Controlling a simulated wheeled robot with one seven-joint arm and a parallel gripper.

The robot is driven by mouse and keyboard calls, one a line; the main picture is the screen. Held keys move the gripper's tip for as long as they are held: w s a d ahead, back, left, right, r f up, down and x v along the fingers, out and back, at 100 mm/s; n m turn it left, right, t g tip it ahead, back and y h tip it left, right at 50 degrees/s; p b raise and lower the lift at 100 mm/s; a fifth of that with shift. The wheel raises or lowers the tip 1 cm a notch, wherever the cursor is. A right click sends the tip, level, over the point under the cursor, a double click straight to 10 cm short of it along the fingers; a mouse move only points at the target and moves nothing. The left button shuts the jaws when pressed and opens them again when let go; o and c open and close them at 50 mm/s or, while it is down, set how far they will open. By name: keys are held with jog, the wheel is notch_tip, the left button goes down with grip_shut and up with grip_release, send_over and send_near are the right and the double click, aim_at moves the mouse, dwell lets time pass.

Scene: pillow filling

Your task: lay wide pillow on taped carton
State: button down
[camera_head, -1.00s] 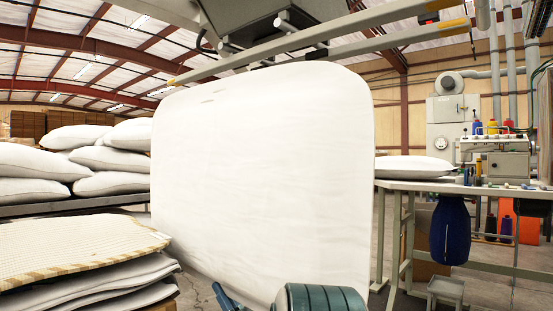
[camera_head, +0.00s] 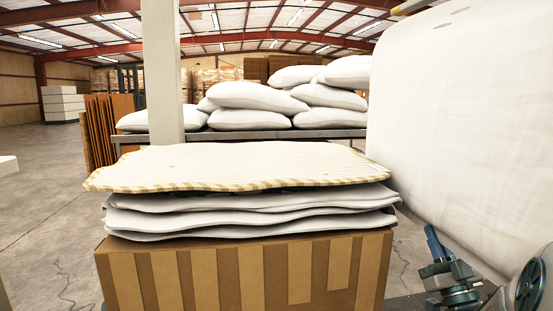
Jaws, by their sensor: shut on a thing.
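The wide pillow (camera_head: 465,130) is large, white and smooth, with rounded corners. It stands on edge, tilted, at the right of the head view and runs out of frame. My gripper (camera_head: 436,246) is at its lower left edge, shut on it; the exact grip is partly hidden. The taped carton (camera_head: 275,275) is brown with several lighter tape strips down its front, at the lower middle, left of my gripper. White flat pieces (camera_head: 250,220) lie stacked on it, topped by a cream striped one with a yellow-and-white edge (camera_head: 240,165). The pillow is beside the stack, not on it.
Plump white pillows (camera_head: 255,100) are piled on a grey rack (camera_head: 280,134) behind the carton. A pale post (camera_head: 165,70) stands in front of the rack. Brown boards (camera_head: 105,130) lean at the left. The concrete floor (camera_head: 45,215) at the left is open.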

jog(key=shift+d, duration=0.1)
dwell(0.3)
jog(key=d+r, duration=0.1)
jog(key=d, duration=0.6)
jog(key=shift+w+d, duration=0.25)
jog(key=shift+w, duration=0.05)
jog(key=shift+a+r, duration=0.1)
jog(key=shift+a, duration=0.05)
jog(key=a, duration=0.5)
jog(key=a+f, duration=0.1)
jog(key=a, duration=0.1)
jog(key=shift+s+a, duration=0.15)
jog(key=shift+s, duration=0.15)
jog(key=w+d+r+p, duration=0.1)
jog(key=d+r+p, duration=0.2)
jog(key=d, duration=0.7)
jog(key=d+r+p, duration=0.3)
jog(key=d, duration=0.7)
jog(key=shift+w, duration=0.35)
jog(key=shift+a, duration=0.1)
